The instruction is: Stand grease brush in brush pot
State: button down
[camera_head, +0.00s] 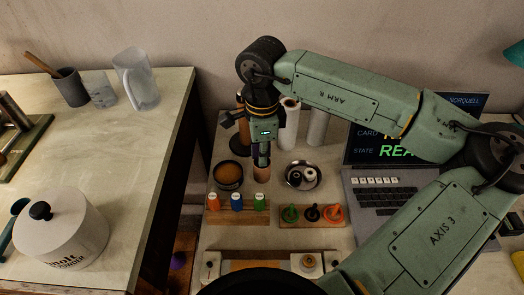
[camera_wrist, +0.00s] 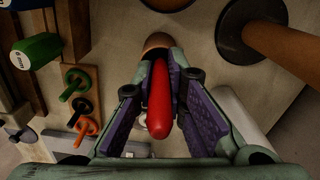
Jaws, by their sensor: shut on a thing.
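My gripper (camera_head: 262,158) points down over the bench and is shut on a red, round-ended handle, which I take to be the grease brush (camera_wrist: 159,100). In the wrist view the handle lies between the purple finger pads (camera_wrist: 165,75). A small tan cup, likely the brush pot (camera_head: 262,174), stands directly below the gripper; its rim also shows in the wrist view (camera_wrist: 157,40), just beyond the handle. The brush's lower end is hidden, so I cannot tell whether it is inside the cup.
A dark pan with brown contents (camera_head: 229,175) is left of the cup, and a steel bowl (camera_head: 303,176) is right. A laptop (camera_head: 380,200) stands right.

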jog(key=shift+f+b, duration=0.35)
jog(key=shift+b, duration=0.1)
jog(key=shift+s+f+b, duration=0.1)
jog(key=shift+f+b, duration=0.15)
jog(key=shift+b, duration=0.2)
jog(key=c, duration=1.7)
grip_release()
jog(key=shift+s, duration=0.1)
jog(key=shift+o, duration=0.3)
jog(key=shift+f, duration=0.15)
